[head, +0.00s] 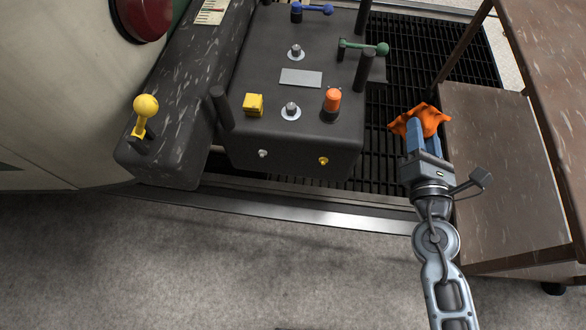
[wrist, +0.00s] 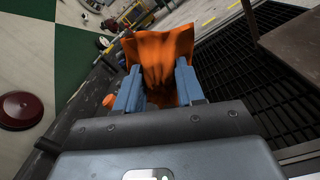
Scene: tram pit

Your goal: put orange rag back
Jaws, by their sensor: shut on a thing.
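The orange rag (head: 428,119) is bunched in my gripper (head: 423,137) in the head view, to the right of the dark control console. My gripper's blue fingers are shut on it, and the rag spreads out beyond the fingertips. In the wrist view the rag (wrist: 160,52) fans upward between the two blue fingers of my gripper (wrist: 158,85). The rag is held in the air, with the black floor grating behind it. Its lower part is hidden between the fingers.
The dark console (head: 300,140) carries knobs, a yellow block (head: 253,104), an orange cylinder (head: 332,99) and upright posts. A brown bench (head: 495,185) stands close on the right. Black grating (head: 420,65) lies between them. Grey floor (head: 200,260) in front is clear.

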